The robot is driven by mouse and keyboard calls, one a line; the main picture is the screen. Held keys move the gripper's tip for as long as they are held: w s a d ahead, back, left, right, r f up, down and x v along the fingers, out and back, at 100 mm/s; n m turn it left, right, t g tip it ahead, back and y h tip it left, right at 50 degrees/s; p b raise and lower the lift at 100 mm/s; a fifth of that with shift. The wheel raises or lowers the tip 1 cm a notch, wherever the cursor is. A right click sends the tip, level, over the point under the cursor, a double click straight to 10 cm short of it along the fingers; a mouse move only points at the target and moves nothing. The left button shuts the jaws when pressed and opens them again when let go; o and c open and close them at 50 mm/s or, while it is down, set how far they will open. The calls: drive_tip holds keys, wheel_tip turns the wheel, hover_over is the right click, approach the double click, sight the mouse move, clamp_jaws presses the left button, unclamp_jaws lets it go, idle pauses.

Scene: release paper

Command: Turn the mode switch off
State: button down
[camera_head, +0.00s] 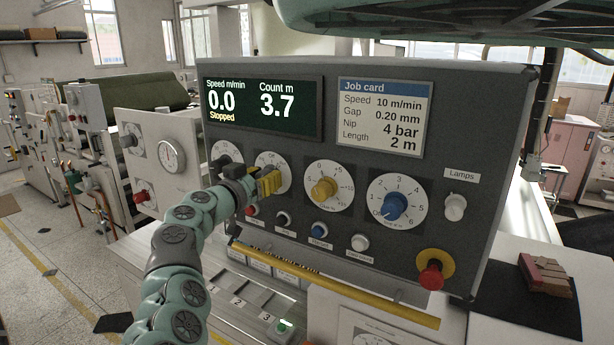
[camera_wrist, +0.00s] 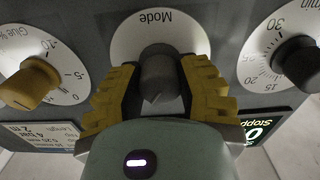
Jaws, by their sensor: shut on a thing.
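The mode switch is a dark grey knob (camera_wrist: 158,72) on a round white dial labelled "Mode"; the wrist view shows it upside down. My gripper (camera_wrist: 160,82) has its yellow ribbed fingers on both sides of the knob, closed on it. The knob's pointer faces the lower part of the wrist view; the position labels there are hidden. In the head view my gripper (camera_head: 265,184) covers the knob, and only part of the mode dial (camera_head: 271,160) shows.
The display (camera_head: 262,108) reads speed 0.0, "Stopped", count 3.7. A yellow knob (camera_head: 323,188) and blue knob (camera_head: 394,206) sit to the right, a lamps knob (camera_head: 455,207) further on. A red emergency button (camera_head: 431,276) is at lower right. Small buttons run below the dials.

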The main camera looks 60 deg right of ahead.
drive_tip(key=n+b, duration=0.2)
drive_tip(key=n, duration=0.1)
drive_tip(key=shift+w+f, duration=0.1)
drive_tip(key=shift+w, duration=0.05)
drive_tip(key=shift+n+b, duration=0.75)
drive_tip(key=shift+n, duration=0.55)
drive_tip(key=c, duration=0.9)
unclamp_jaws()
drive_tip(key=o, duration=0.3)
drive_tip(key=shift+o, duration=0.2)
drive_tip(key=shift+a+r, duration=0.1)
drive_tip(key=shift+r, duration=0.1)
